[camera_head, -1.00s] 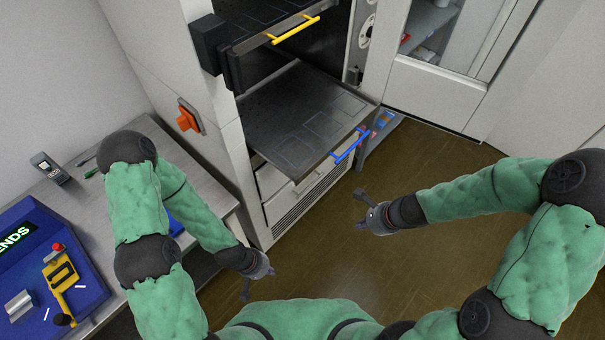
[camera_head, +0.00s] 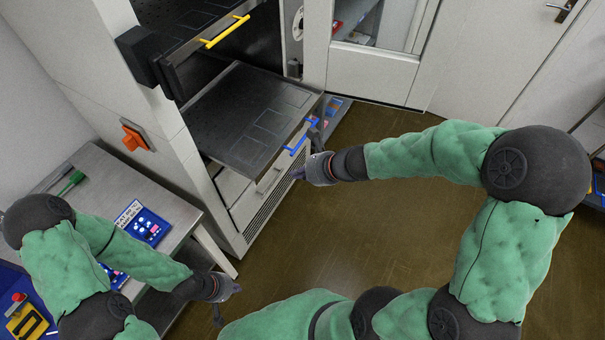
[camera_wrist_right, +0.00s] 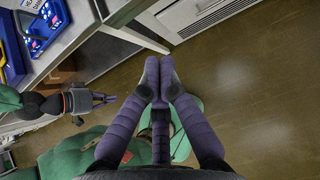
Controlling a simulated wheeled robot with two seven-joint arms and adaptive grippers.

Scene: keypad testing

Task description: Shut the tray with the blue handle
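The dark flat tray (camera_head: 228,118) with the blue handle (camera_head: 297,146) is pulled out of the tall cabinet in the head view. The blue bar runs along its front edge. My right gripper (camera_head: 300,173) is close to the handle, just below and to its right in the picture. Contact cannot be made out. In the right wrist view its fingertips (camera_wrist_right: 159,66) meet with nothing between them. My left gripper (camera_head: 236,289) is low at the left, past the side table's edge, far from the tray, and looks shut and empty. It also shows in the wrist view (camera_wrist_right: 112,98).
A second tray with a yellow handle (camera_head: 224,32) sticks out above. An orange switch (camera_head: 134,137) is on the cabinet side. The side table (camera_head: 180,205) holds a blue keypad box (camera_head: 148,226). Brown floor (camera_head: 380,230) is open in front.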

